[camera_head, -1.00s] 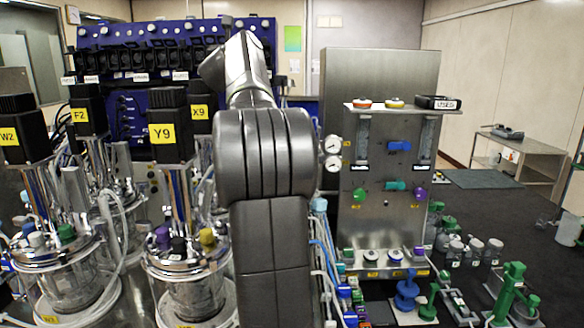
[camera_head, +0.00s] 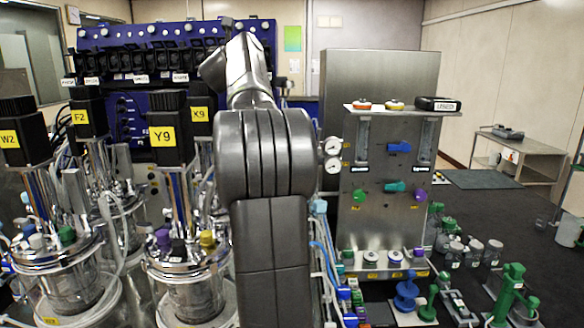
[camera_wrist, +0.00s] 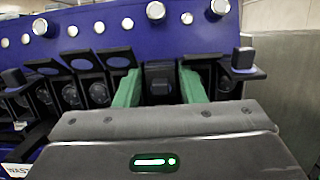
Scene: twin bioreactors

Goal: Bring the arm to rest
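My arm stands upright in the middle of the head view, its upper link bent toward the blue pump unit (camera_head: 128,108). My gripper (camera_wrist: 160,84) shows in the wrist view with two green fingers spread apart. A dark block of the pump unit (camera_wrist: 205,38) shows between the fingers. I see nothing held, and I cannot tell how close the fingers are to the unit. The gripper is hidden in the head view behind my arm.
Glass bioreactors with black motors, including Y9 (camera_head: 170,127) and W2 (camera_head: 22,130), crowd the left. A steel gas panel (camera_head: 365,225) stands right of my arm. Green and blue fittings (camera_head: 407,290) and several small jars (camera_head: 474,250) lie at lower right. A side table (camera_head: 520,146) stands farther back.

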